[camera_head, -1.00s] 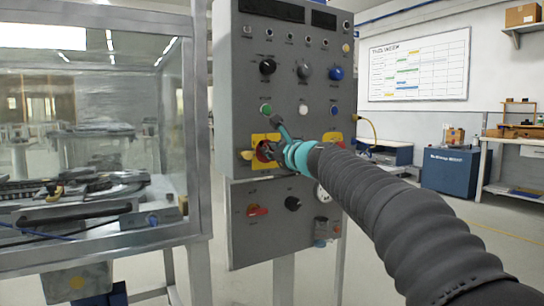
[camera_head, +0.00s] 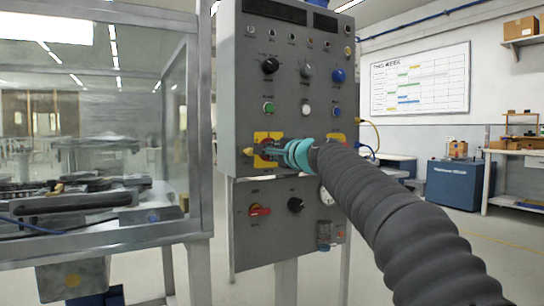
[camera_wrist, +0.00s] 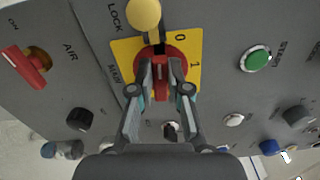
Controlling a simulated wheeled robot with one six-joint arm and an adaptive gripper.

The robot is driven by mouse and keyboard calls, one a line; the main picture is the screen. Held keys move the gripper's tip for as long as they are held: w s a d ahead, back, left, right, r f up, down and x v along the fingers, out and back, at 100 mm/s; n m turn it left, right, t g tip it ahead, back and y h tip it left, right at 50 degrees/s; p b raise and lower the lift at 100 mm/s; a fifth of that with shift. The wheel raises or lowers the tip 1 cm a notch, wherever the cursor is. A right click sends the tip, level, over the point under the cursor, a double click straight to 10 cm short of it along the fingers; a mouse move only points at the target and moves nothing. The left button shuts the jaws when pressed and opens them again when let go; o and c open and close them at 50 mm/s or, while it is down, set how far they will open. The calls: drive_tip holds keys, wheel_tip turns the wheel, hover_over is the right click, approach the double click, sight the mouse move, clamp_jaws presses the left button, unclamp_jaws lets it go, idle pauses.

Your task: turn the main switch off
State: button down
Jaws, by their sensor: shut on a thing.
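The main switch is a red rotary knob (camera_wrist: 178,65) on a yellow plate (camera_wrist: 126,55) marked 0 and 1, in the upper middle of the wrist view. In the head view its yellow plate (camera_head: 268,136) is on the grey panel, and the knob is mostly hidden behind my gripper (camera_head: 272,151). In the wrist view my gripper (camera_wrist: 161,80) has its two fingers on either side of the knob's handle, shut on it. The handle lies roughly upright in that view; which mark it points to I cannot tell.
A yellow lock knob (camera_wrist: 144,14) sits right beside the plate. A red AIR switch (camera_wrist: 28,58), a green button (camera_wrist: 255,59) and other knobs are nearby on the panel. A glass-walled cabinet (camera_head: 195,120) stands close on the left. The floor at right is open.

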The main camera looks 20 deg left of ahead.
drive_tip(key=shift+f+n, duration=0.15)
drive_tip(key=shift+n, duration=0.45)
drive_tip(key=shift+b, duration=0.3)
drive_tip(key=c, duration=1.1)
unclamp_jaws()
drive_tip(key=v, duration=1.2)
